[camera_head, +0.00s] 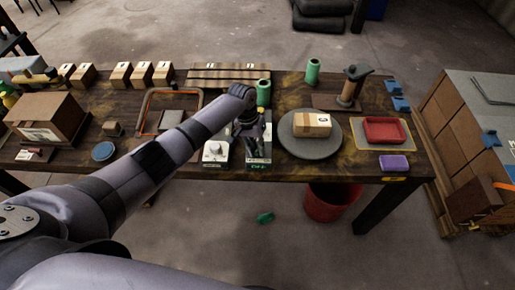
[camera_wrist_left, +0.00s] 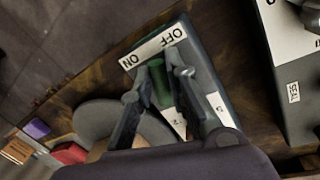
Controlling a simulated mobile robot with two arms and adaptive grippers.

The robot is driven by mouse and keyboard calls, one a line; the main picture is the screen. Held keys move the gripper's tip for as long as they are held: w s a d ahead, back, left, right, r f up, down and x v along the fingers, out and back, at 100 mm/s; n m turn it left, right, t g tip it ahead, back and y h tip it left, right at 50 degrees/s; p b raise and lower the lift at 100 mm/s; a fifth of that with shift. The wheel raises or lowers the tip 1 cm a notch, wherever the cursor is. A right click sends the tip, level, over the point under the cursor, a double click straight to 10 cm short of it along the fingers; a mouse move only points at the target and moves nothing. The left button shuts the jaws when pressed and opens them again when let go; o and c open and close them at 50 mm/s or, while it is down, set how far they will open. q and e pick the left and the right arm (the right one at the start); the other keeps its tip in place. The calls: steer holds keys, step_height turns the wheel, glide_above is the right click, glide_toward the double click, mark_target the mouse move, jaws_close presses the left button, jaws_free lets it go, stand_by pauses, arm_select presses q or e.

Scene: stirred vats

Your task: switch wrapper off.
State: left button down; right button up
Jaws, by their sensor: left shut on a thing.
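A dark switch box (camera_head: 258,161) with a white label stands near the table's front edge, left of a round grey turntable (camera_head: 293,148). In the left wrist view its label (camera_wrist_left: 153,46) reads ON and OFF. My left gripper (camera_head: 254,134) is over this box, and its two fingers (camera_wrist_left: 162,75) reach down to its face. A green part (camera_wrist_left: 160,88) shows between the fingers. The gripper is shut on the switch, whose shape and position are mostly hidden by the fingers. A cardboard box (camera_head: 312,120) sits on the turntable. My right gripper is not in view.
A white box with a knob (camera_head: 215,154) stands just left of the switch box. A green roll (camera_head: 263,93) stands behind it. A red tray (camera_head: 384,130) and a purple block (camera_head: 394,163) lie at the right. A red bucket (camera_head: 329,203) stands below the table.

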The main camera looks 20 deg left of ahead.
arm_select(q)
steer(key=m+b, duration=0.1)
steer(key=m, duration=0.3)
steer(key=shift+w+a+m+g, duration=0.1)
steer(key=shift+w+m+g, duration=0.05)
steer(key=shift+m+g, duration=0.25)
stand_by(0.4)
steer(key=c, duration=1.6)
jaws_free()
steer(key=v, duration=1.2)
